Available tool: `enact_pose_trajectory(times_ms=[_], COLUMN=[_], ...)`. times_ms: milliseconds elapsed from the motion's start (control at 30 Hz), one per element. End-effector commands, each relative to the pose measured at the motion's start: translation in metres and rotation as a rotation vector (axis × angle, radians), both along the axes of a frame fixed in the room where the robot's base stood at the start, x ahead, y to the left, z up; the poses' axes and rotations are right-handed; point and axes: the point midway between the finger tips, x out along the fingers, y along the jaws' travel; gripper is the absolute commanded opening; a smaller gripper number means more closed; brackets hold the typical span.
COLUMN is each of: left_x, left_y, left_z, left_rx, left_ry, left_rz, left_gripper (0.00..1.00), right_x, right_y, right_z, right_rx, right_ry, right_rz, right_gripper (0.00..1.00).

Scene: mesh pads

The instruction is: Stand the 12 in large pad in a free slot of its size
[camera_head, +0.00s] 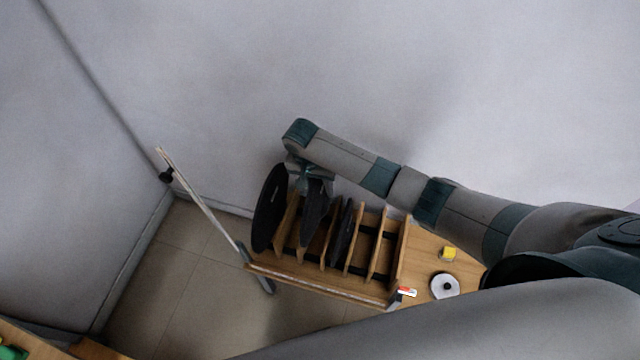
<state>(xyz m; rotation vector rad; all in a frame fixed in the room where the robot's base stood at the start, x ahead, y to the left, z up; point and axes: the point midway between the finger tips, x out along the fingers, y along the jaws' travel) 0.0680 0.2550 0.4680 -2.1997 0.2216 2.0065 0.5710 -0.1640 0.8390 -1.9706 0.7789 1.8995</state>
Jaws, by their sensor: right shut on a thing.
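The wooden slotted rack (318,285) stands in the middle of the head view with dark round pads in its left part. My right gripper (313,182) is over the rack's left half, shut on a dark pad (316,212) that hangs upright below it, its lower part between two dividers. Its top edge is hidden by the gripper; whether it touches the slot floor I cannot tell. Another large dark pad (269,208) stands tilted at the rack's left end. A further dark pad (342,235) stands to the right of the held one. My left gripper is out of view.
Slots at the rack's right end (383,247) look empty. On the wooden table to the right are a white disc (445,286), a yellow object (449,254) and a small red-and-white item (407,292). A slanted metal pole (203,203) rises at the left. Walls lie behind.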

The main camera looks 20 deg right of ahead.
Motion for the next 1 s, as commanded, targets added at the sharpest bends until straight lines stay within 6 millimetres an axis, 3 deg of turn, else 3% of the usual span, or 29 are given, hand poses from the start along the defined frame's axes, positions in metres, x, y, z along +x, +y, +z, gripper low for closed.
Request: enact_pose_trajectory(times_ms=[1000], left_x=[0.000], left_y=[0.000], left_z=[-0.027], left_rx=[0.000], left_ry=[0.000], left_rz=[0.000], left_gripper=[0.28], right_x=[0.001], right_y=[0.000], right_z=[-0.057], right_rx=[0.000], right_ry=[-0.002], right_rz=[-0.001], right_gripper=[0.00])
